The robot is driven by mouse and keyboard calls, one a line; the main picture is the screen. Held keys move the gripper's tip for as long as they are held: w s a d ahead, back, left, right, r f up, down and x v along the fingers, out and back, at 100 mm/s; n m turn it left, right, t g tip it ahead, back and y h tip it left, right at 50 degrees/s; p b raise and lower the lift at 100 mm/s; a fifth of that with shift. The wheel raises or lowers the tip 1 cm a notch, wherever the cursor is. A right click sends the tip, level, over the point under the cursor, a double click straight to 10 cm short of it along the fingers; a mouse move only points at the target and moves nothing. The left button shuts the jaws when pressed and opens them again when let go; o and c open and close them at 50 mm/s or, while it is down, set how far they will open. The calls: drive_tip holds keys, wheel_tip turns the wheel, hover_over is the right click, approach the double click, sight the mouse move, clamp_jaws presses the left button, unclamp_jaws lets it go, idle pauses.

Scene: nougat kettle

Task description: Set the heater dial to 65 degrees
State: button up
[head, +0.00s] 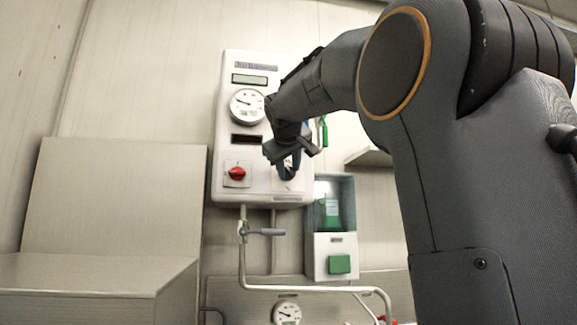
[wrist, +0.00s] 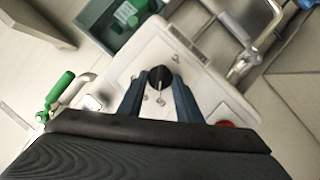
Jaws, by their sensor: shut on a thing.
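The heater dial (wrist: 159,77) is a round black knob on a white plate in the wrist view. My gripper (wrist: 160,84) has its two blue fingers on either side of the knob, shut on it. Small marks lie around the knob, but I cannot read them or the setting.
The panel also carries a red rotary switch (head: 236,173), a round gauge (head: 247,106) and a display (head: 250,79). A grey-handled pipe valve (head: 265,232) is below. A green-handled valve (head: 324,133) and a box with green parts (head: 330,212) are to the right.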

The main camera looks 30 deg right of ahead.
drive_tip(key=m+y+p, duration=0.1)
drive_tip(key=m+p, duration=0.1)
drive_tip(key=shift+s+d+r+m+y, duration=0.1)
drive_tip(key=shift+d+r+m+y, duration=0.15)
drive_tip(key=shift+m+y, duration=0.15)
drive_tip(key=shift+d+f+m+t+y+p, duration=0.1)
drive_tip(key=shift+m+t+y+p, duration=0.2)
drive_tip(key=shift+m+y+p, duration=0.4)
drive_tip(key=o, duration=1)
drive_tip(key=shift+o, duration=0.2)
drive_tip(key=b+v, duration=0.2)
drive_tip(key=v, duration=0.5)
drive_tip(key=shift+s, duration=0.35)
